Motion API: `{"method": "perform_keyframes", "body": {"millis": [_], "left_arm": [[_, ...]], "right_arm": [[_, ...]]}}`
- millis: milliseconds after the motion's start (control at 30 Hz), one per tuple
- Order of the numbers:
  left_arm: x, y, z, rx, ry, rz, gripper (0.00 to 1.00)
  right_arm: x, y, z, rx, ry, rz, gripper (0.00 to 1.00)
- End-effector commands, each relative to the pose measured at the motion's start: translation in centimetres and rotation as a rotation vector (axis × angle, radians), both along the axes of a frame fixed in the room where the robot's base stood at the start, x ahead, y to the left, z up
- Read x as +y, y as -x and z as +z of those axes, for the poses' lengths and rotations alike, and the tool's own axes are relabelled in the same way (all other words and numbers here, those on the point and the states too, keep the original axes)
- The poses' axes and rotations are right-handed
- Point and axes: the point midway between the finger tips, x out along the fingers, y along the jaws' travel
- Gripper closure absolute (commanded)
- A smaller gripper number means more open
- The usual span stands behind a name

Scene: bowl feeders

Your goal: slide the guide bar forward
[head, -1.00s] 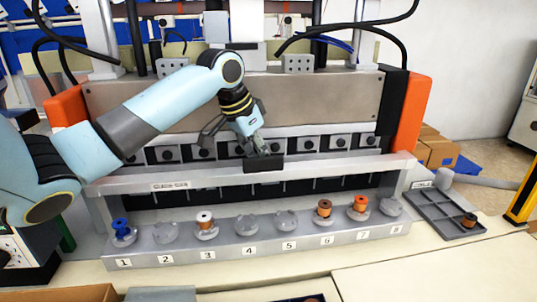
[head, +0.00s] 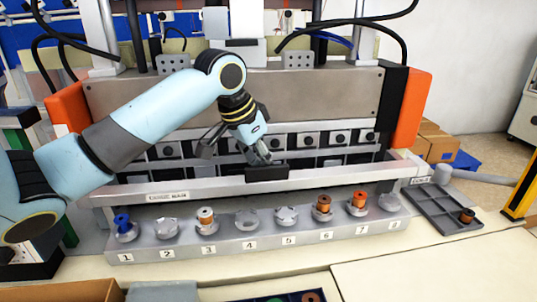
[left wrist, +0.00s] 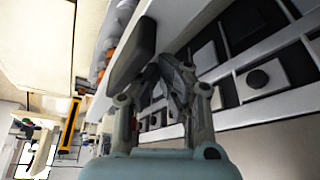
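The guide bar (head: 350,174) is a long pale rail across the front of the machine, with a black block-shaped handle (head: 267,174) near its middle. My left gripper (head: 262,155) reaches down from above to just behind the handle, whose front face shows in full. In the left wrist view the fingers (left wrist: 170,70) are drawn together beside the dark handle (left wrist: 133,50), on its machine side. They look shut and up against the handle, not around it; exact contact is hard to see. My right gripper is not in view.
A grey stepped base with numbered seats (head: 250,243) lies in front of the bar; some seats hold spools, such as a blue one (head: 122,223) and an orange one (head: 358,199). A dark tray (head: 440,213) with one spool is at right. Orange end blocks (head: 413,110) flank the machine.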

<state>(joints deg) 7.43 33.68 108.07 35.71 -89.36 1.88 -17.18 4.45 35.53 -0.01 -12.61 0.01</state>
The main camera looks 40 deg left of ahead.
Motion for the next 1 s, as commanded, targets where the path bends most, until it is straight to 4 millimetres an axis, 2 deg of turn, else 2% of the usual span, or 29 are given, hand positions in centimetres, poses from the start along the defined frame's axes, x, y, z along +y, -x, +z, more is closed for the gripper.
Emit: {"method": "perform_keyframes", "body": {"millis": [33, 467, 1000], "left_arm": [[-0.1, 0.4, -0.4, 0.010, 0.001, 0.002, 1.00], [0.7, -0.2, -0.2, 0.009, -0.002, 0.003, 1.00], [0.6, -0.4, 5.7, 0.000, -0.002, 0.000, 1.00]], "right_arm": [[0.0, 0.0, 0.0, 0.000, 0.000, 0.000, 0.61], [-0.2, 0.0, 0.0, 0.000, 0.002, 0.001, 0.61], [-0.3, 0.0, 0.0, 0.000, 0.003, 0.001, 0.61]]}}
